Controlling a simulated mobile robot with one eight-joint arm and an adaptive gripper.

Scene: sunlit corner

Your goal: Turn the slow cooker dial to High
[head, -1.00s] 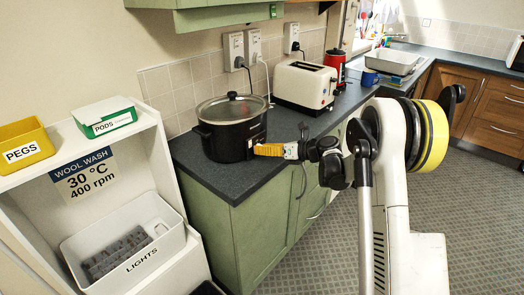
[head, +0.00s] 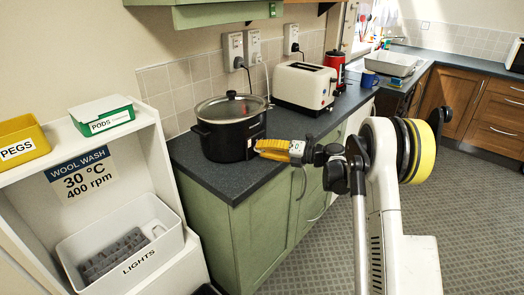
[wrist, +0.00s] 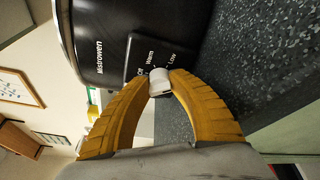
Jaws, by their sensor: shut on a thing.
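The black slow cooker (head: 222,142) with a glass lid stands on the dark counter near its left end. In the wrist view its body (wrist: 105,35) carries a black panel with a small white dial (wrist: 160,80). "Warm" and "Low" are readable beside the dial; another label is partly hidden at its left. I cannot tell which mark the dial points to. My gripper (wrist: 160,84) is shut on the dial, one yellow finger on each side. In the head view my gripper (head: 260,147) reaches the cooker's front right side, hiding the dial.
A white toaster (head: 303,86) and a red appliance (head: 335,66) stand farther along the counter (head: 285,125). Wall sockets with cords are behind. A white shelf unit (head: 160,165) with bins is at left. The grey floor (head: 320,262) is open.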

